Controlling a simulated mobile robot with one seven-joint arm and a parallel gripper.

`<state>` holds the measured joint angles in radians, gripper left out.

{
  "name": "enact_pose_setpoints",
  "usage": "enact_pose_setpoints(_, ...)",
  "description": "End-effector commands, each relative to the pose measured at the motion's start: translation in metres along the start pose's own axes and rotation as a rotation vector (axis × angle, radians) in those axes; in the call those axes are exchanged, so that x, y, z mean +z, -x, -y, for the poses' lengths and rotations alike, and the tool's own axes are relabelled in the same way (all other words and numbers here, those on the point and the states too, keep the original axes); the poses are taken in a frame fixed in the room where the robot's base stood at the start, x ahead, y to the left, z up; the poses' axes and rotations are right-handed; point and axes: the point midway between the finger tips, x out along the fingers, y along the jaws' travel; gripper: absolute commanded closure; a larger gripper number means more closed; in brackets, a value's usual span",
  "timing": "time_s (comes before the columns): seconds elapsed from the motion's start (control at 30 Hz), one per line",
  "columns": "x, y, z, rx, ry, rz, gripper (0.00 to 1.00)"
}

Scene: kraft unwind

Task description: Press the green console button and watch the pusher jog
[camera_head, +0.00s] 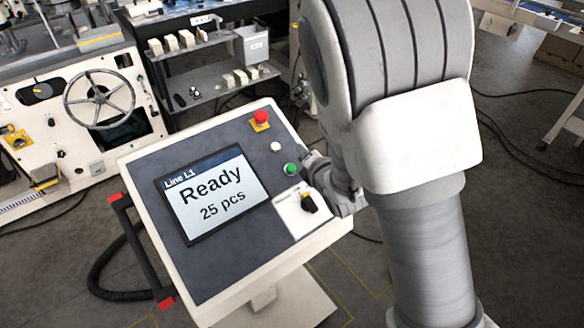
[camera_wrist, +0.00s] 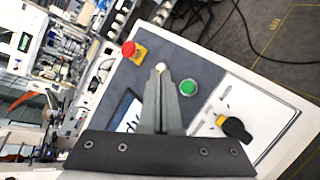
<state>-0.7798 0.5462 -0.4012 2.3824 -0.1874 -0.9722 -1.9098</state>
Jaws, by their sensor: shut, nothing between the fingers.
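The console (camera_head: 150,150) has a sloped dark panel with a screen (camera_head: 212,193) reading "Line L1 Ready 25 pcs". The green button (camera_head: 291,169) is on its right side, below a white button (camera_head: 276,147). My gripper (camera_head: 308,165) is shut and empty, just right of the green button in the head view. In the wrist view my gripper's fingertips (camera_wrist: 160,68) are together beside the green button (camera_wrist: 188,87), overlapping the white button (camera_wrist: 160,67). Whether the fingertips touch the panel I cannot tell. I cannot identify the pusher in either view.
A red emergency stop (camera_head: 261,118) on a yellow base is at the panel's top. A black rotary switch (camera_head: 308,202) sits on a white plate below the green button. A machine with a handwheel (camera_head: 103,99) and a grey shelf (camera_head: 215,85) stand behind.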

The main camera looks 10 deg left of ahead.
Motion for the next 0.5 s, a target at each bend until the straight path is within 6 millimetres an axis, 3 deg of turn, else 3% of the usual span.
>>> enact_pose_setpoints(0.5,-0.037,-0.049,0.037,0.001,0.000,0.000,1.00)
